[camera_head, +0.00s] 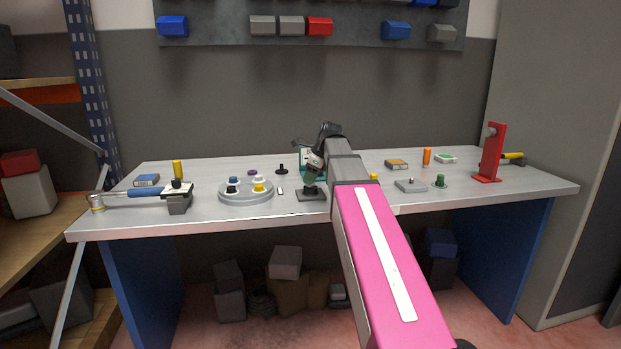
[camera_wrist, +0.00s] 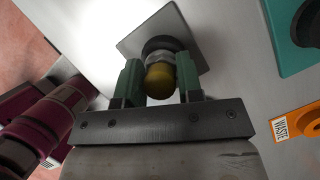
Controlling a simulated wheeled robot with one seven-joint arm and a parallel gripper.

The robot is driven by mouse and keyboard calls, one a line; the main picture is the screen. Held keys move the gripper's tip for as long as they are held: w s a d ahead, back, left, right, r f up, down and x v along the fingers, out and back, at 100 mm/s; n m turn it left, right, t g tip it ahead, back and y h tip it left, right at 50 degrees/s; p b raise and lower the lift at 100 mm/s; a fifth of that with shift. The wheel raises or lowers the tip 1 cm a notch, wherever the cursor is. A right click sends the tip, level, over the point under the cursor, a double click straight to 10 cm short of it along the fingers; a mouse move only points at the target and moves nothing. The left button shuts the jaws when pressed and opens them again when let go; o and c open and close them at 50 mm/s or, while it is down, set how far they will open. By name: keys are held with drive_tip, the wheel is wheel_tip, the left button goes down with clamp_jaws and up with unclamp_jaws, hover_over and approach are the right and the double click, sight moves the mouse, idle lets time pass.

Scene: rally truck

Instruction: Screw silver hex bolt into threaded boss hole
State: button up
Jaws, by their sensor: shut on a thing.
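In the wrist view, my gripper (camera_wrist: 159,76) has its two green fingers closed on a short round piece, which I take for the silver hex bolt (camera_wrist: 157,58). It has a silver band and a dull yellow rounded end facing the camera. Beyond it is a dark round boss (camera_wrist: 168,43) on a square grey plate (camera_wrist: 139,43). The piece lines up with the boss; its hole is hidden, so I cannot tell how deep the piece sits. In the head view, my gripper (camera_head: 313,172) is low over the dark boss base (camera_head: 311,195) on the bench.
A round grey tray (camera_head: 245,200) with coloured-top pieces stands left of the base. A red stand (camera_head: 491,155) is at the right. The wrist view shows an orange WASTE-labelled thing (camera_wrist: 302,123).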

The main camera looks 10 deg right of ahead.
idle(0.3)
drive_tip(key=shift+m+t+h, duration=0.3)
drive_tip(key=shift+m, duration=0.7)
drive_tip(key=shift+m, duration=0.9)
drive_tip(key=shift+t, duration=0.4)
drive_tip(key=shift+m+h, duration=0.5)
drive_tip(key=shift+m, duration=0.3)
drive_tip(key=shift+m+t, duration=0.3)
drive_tip(key=shift+m, duration=0.6)
